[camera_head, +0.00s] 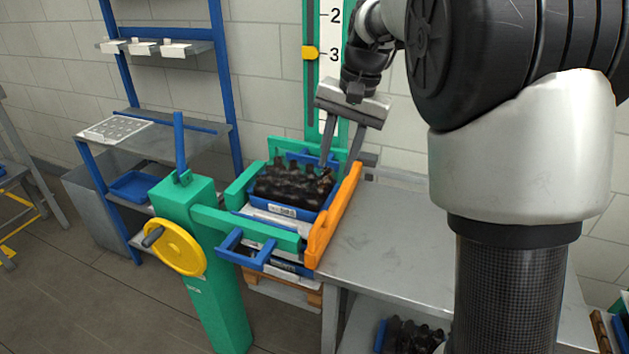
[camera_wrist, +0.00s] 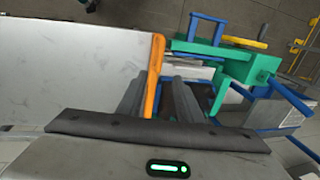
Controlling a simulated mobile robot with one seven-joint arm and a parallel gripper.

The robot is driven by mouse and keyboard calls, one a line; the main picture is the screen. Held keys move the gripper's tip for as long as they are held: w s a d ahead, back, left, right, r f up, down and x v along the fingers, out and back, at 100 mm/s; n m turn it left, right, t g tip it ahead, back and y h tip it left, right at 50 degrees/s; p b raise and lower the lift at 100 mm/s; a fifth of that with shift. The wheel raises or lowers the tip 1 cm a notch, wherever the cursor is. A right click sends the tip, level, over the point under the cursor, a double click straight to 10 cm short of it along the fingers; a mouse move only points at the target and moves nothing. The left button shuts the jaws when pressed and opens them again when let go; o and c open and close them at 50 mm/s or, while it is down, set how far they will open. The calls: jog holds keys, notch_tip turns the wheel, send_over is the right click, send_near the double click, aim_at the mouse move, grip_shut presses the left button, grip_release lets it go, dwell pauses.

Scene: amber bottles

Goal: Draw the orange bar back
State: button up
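The orange bar (camera_head: 332,217) stands along the right side of a blue crate of dark bottles (camera_head: 293,187) on the green frame. In the wrist view the orange bar (camera_wrist: 153,76) runs lengthwise between the two fingers of my gripper (camera_wrist: 158,92). The fingers are apart, with visible space between them. In the head view my gripper (camera_head: 340,165) points down at the far end of the bar, and its fingertips are partly hard to separate from the bar and crate. I cannot tell whether either finger touches the bar.
A grey table (camera_head: 385,232) lies right of the bar, its top mostly bare. A green post with a yellow handwheel (camera_head: 175,247) stands left front. A blue handle (camera_head: 245,250) sticks out at the front. A scale board with a yellow marker (camera_head: 311,53) rises behind.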

aim_at(319, 221)
jog(key=a+f, duration=0.1)
jog(key=f, duration=0.4)
jog(key=w+a+f, duration=0.1)
jog(key=f, duration=0.5)
jog(key=a+f+b, duration=0.1)
jog(key=f, duration=0.5)
jog(key=shift+w+a+f, duration=0.1)
jog(key=shift+w+f, duration=0.05)
jog(key=shift+w, duration=0.15)
jog(key=shift+c, duration=0.2)
grip_shut()
